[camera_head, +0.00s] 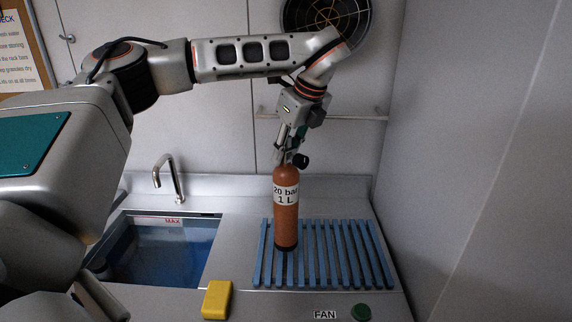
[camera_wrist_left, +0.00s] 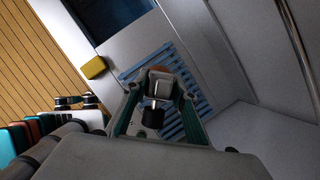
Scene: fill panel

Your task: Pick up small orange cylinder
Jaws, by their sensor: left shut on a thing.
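The small orange cylinder (camera_head: 286,215) stands upright over the blue slatted rack, with a white label reading "20 bar 1 L" and a black valve knob at its top right. Whether its base touches the slats I cannot tell. My left gripper (camera_head: 289,158) comes down from above and is shut on the cylinder's neck. In the left wrist view the gripper's fingers (camera_wrist_left: 157,100) lie on both sides of the cylinder's top (camera_wrist_left: 160,75), with the black knob between them. My right gripper is not in view.
The blue slatted rack (camera_head: 345,255) lies on the metal counter. Left of it is a sink (camera_head: 165,250) with blue water and a tap (camera_head: 170,178). A yellow block (camera_head: 217,300) and a green button (camera_head: 361,312) marked FAN sit at the front. A wall stands close on the right.

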